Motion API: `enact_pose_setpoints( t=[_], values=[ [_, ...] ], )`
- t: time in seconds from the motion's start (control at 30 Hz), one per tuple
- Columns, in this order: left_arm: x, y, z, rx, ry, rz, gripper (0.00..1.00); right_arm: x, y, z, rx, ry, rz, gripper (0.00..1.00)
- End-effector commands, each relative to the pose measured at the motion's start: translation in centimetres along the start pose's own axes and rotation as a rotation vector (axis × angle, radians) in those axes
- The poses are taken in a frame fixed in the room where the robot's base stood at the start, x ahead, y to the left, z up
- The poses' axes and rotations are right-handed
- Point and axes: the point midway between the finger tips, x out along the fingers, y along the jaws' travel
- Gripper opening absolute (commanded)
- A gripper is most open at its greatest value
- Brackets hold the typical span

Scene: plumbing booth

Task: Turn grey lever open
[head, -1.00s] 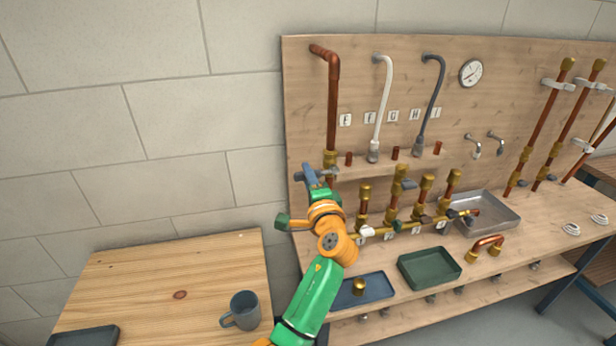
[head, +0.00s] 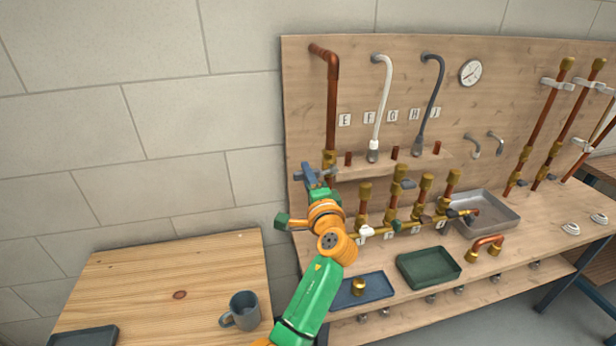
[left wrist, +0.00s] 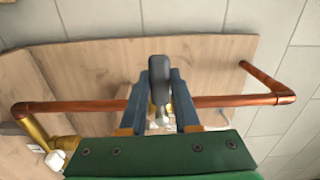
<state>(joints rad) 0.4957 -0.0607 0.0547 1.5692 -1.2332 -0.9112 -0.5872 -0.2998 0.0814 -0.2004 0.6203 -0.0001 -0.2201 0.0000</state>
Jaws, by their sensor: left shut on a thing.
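The grey lever (left wrist: 158,78) shows in the left wrist view between the two blue fingers of my left gripper (left wrist: 160,80). The fingers are shut on it from both sides. In that view the lever appears to stand across the copper pipe (left wrist: 240,100) behind it. In the head view my left gripper (head: 308,177) is at the foot of the upright copper pipe (head: 333,100), beside the brass valve body (head: 329,160). My gripper hides the lever there. My right gripper is in neither view.
A row of brass valves (head: 397,185) on a manifold stands right of my left arm. A blue tray (head: 378,287), a green tray (head: 445,270) and a metal basin (head: 503,207) are on the bench. A mug (head: 243,311) stands on the wooden table (head: 130,290) at left.

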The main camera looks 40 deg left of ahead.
Motion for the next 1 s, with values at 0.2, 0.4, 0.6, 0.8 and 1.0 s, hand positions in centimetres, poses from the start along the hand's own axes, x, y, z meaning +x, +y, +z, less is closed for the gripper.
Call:
enact_pose_setpoints(
  t=[0.2,0.4,0.6,0.8,1.0],
  values=[
    [0.1,-0.3,0.0,-0.013,0.000,-0.009,0.00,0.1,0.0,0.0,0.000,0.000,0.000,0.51],
    [0.1,-0.2,0.0,-0.025,0.000,-0.009,0.00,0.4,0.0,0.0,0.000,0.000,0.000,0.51],
    [0.1,0.2,0.0,-0.057,0.000,-0.009,0.00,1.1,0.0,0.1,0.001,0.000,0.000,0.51],
    [0.1,1.2,0.0,-0.147,0.001,-0.009,0.00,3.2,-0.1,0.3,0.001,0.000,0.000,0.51],
    [0.1,2.4,-0.2,-0.297,0.002,-0.009,0.00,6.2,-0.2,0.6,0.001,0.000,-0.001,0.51]
  ],
)
